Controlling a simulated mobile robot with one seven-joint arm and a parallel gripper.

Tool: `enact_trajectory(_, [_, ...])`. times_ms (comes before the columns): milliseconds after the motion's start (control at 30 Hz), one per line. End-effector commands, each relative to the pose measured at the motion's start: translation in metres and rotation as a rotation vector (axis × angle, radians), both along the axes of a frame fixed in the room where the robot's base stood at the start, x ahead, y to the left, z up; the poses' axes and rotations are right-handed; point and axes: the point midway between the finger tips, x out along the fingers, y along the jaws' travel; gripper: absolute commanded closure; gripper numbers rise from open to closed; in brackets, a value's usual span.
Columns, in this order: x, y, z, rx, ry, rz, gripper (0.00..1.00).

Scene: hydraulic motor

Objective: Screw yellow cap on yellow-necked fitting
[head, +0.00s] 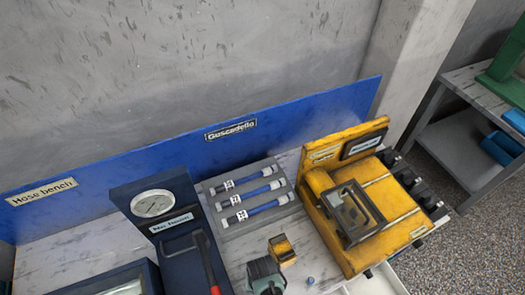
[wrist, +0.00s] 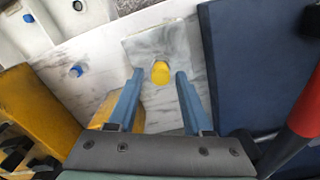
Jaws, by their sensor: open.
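A small yellow piece (wrist: 160,72), which looks like the yellow cap, shows in the wrist view on the pale marbled surface. My gripper (wrist: 158,75) is open, with one blue finger to either side of the yellow piece in the picture. I see gaps between the piece and both fingers; the height between them is hard to judge. In the head view my gripper (head: 265,277) is at the bottom edge and its fingertips are hidden. I cannot make out the yellow-necked fitting in either view.
A yellow block (head: 282,250) is close beside my gripper. A blue cap (head: 310,281) lies right of it. The blue gauge stand (head: 150,185) with a red-handled lever (head: 210,270) is left. A hose rack (head: 228,224) is behind; the large yellow machine (head: 390,225) is right.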

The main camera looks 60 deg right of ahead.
Motion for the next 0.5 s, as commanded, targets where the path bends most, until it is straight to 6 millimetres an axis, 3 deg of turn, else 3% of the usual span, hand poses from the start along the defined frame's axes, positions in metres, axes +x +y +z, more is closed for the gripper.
enact_trajectory(200, [-0.0001, -0.0001, -0.0005, 0.000, -0.001, 0.250, 0.50])
enact_trajectory(500, [0.0001, -0.0001, 0.0000, 0.000, 0.000, 0.306, 0.50])
